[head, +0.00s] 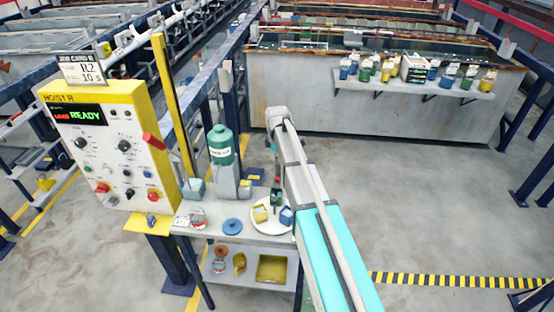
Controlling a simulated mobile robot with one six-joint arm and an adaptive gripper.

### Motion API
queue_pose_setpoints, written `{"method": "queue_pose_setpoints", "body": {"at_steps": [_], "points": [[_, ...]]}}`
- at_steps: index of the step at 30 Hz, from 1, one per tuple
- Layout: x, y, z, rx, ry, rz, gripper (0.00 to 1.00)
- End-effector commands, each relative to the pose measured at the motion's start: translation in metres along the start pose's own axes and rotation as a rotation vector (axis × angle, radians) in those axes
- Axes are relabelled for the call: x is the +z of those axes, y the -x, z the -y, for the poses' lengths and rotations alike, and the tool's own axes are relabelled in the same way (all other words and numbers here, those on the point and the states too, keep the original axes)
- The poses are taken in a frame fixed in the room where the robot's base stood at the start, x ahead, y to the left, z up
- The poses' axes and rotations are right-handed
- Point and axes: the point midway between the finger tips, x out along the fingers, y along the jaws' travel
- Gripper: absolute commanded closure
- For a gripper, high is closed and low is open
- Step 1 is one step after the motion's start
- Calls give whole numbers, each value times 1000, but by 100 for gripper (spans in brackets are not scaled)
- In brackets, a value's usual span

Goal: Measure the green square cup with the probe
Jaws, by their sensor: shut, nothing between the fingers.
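The green square cup (276,199) appears to stand on a round white plate (262,230), at its back right, partly hidden by my arm. A yellow square cup (260,213) and a blue square cup (286,215) share the plate. My gripper (277,182) is small and dark, partly hidden beside my arm. It hangs just above or at the green cup; I cannot tell whether they touch. It is shut with nothing held. I cannot make out the probe for certain.
A green bottle (220,145) on a grey stand and a blue disc (232,226) share the bench (205,228). The yellow control panel (105,145) stands left. A wall shelf (400,87) holds several coloured containers. The floor right is clear.

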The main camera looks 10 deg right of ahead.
Motion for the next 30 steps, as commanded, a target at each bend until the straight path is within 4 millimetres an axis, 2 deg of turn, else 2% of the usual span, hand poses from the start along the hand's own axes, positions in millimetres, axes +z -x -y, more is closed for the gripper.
{"method": "queue_pose_setpoints", "body": {"at_steps": [1, 15, 30], "points": [[0, 9, 0, 0, 0, 0, 100], [0, 45, 0, 0, 0, 0, 100], [0, 53, 0, 0, 0, 0, 100]]}}
